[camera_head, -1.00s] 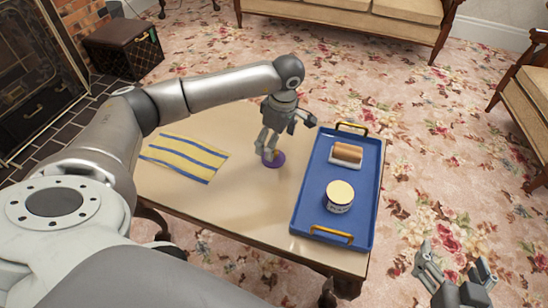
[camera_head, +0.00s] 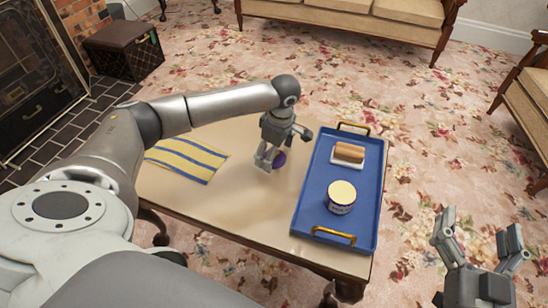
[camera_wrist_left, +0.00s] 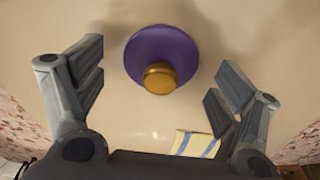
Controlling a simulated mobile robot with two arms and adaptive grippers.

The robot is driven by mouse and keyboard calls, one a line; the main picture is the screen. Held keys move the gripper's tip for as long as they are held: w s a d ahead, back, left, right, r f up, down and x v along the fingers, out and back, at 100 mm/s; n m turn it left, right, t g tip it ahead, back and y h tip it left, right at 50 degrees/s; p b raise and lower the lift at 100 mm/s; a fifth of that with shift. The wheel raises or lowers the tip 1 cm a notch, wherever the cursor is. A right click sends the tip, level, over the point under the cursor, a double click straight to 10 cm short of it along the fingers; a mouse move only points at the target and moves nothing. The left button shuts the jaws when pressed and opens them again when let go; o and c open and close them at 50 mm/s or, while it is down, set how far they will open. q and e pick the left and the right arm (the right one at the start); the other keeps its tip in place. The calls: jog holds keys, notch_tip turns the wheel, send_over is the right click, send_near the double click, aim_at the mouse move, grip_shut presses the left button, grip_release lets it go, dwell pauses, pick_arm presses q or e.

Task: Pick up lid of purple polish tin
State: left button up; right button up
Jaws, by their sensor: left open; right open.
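The purple lid (camera_head: 279,159) lies on the table, mostly hidden behind my left gripper (camera_head: 281,150) in the head view. In the left wrist view it is a round purple disc (camera_wrist_left: 160,45) with a gold knob (camera_wrist_left: 160,78) on top. My left gripper (camera_wrist_left: 160,80) is open above the lid, with a finger to either side and nothing held. A round tin (camera_head: 341,197) with a cream top and dark label stands on the blue tray. My right gripper (camera_head: 480,225) is open and empty, off the table's right side.
The blue tray (camera_head: 309,210) has gold handles and also holds a brown block on a white dish (camera_head: 348,153). A yellow cloth with blue stripes (camera_head: 188,158) lies on the table (camera_head: 225,205) to the left. Bare tabletop surrounds the lid.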

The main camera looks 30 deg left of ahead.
pick_arm(q)
jog(key=shift+c, duration=0.4)
jog(key=shift+s, duration=0.1)
jog(key=c, duration=1.4)
jog(key=shift+c, duration=1.8)
